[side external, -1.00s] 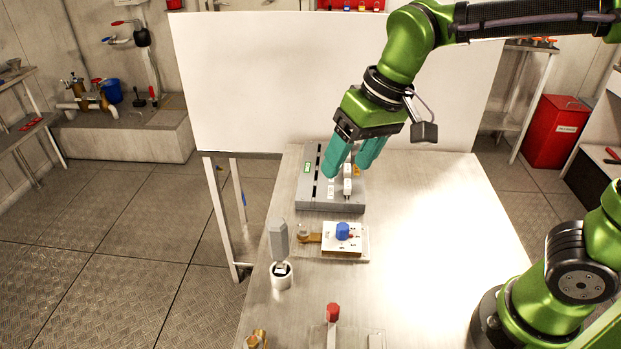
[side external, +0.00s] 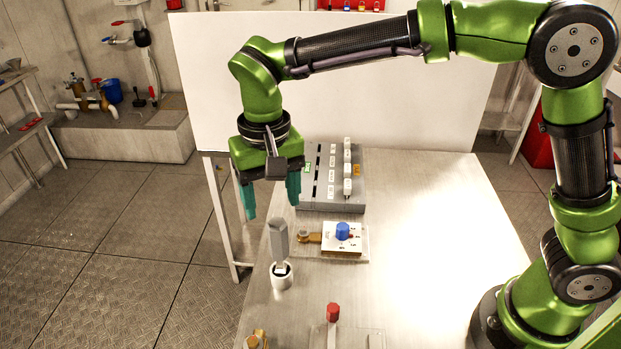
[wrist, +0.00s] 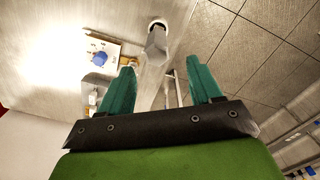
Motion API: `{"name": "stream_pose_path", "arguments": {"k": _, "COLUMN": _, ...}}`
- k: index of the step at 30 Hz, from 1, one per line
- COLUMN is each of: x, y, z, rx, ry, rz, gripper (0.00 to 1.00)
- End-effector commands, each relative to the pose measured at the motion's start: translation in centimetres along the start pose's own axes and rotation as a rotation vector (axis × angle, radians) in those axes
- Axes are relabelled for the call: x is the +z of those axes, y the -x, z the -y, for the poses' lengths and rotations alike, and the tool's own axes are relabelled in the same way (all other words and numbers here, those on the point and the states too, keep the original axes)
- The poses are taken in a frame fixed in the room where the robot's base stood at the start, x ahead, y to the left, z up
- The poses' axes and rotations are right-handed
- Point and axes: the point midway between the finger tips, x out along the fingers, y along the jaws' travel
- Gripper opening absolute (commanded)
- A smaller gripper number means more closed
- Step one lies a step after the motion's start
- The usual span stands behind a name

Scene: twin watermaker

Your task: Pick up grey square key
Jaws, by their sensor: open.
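The grey square key (side external: 279,239) stands upright in a white round holder (side external: 281,276) near the left edge of the table. In the wrist view the key (wrist: 157,42) shows ahead of my gripper, roughly between the two fingers and beyond their tips. My gripper (side external: 271,211) has teal fingers spread wide, with nothing between them. In the side view it hangs above and a little behind the key, apart from it. The wrist view also shows the open fingers of my gripper (wrist: 163,76).
A grey panel box with white switches (side external: 335,185) stands at the back of the table. A white plate with a blue knob (side external: 343,237) is right of the key. A red-handled valve (side external: 333,312) is near the front. The table's right side (side external: 440,240) is clear.

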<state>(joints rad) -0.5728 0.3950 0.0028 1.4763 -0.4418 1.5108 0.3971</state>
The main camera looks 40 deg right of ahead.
Motion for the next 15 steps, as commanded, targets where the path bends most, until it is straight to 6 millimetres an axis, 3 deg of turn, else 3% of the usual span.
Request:
{"name": "stream_pose_path", "arguments": {"k": 3, "x": 0.0, "y": -2.3, "z": -0.1, "rx": 0.002, "ry": 0.000, "rz": 0.002, "gripper": 0.64}}
{"name": "stream_pose_path", "arguments": {"k": 11, "x": 0.0, "y": -4.3, "z": -0.1, "rx": 0.001, "ry": -0.001, "rz": 0.001, "gripper": 0.64}}
{"name": "stream_pose_path", "arguments": {"k": 15, "x": 0.1, "y": -6.3, "z": -0.4, "rx": 0.003, "ry": -0.001, "rz": 0.004, "gripper": 0.64}}
